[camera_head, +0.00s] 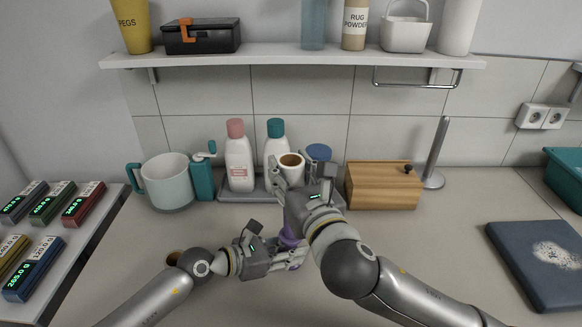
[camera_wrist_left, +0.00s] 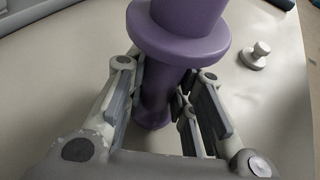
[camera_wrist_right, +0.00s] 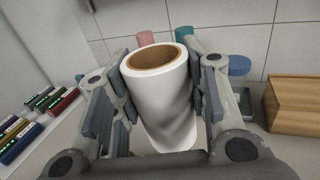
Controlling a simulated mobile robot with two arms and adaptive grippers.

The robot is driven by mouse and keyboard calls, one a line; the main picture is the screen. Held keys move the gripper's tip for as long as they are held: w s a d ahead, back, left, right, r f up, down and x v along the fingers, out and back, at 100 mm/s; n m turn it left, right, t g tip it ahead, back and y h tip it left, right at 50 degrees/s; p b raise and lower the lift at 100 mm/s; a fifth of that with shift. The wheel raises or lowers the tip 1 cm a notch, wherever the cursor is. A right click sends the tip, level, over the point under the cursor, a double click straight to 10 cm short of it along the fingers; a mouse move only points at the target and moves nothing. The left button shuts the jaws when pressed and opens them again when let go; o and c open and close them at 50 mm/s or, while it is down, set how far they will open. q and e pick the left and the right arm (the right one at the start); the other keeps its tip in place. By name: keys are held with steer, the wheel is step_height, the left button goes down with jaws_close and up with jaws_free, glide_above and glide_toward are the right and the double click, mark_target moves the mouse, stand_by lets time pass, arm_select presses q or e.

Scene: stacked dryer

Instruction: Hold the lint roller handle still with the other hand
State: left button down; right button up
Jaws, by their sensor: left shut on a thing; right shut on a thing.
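The lint roller stands upright between my two grippers. Its purple handle (camera_head: 289,240) shows between the grippers in the head view. In the left wrist view the handle (camera_wrist_left: 158,90), with a wide purple collar above, runs between the fingers of my left gripper (camera_wrist_left: 165,78), which is shut on it. Above it, my right gripper (camera_wrist_right: 163,75) is shut on the white roll (camera_wrist_right: 165,110), whose brown cardboard core faces up. The roll (camera_head: 291,163) also shows in the head view. My right gripper and forearm hide the joint between roll and handle there.
Two bottles (camera_head: 238,165) stand on a grey tray behind the grippers. A mug (camera_head: 167,182) is at the left, a wooden box (camera_head: 383,186) and metal stand (camera_head: 436,155) at the right.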

steer(key=shift+f, duration=1.7)
steer(key=shift+f, duration=2)
steer(key=shift+f, duration=0.1)
steer(key=shift+f, duration=1)
steer(key=o, duration=1.1)
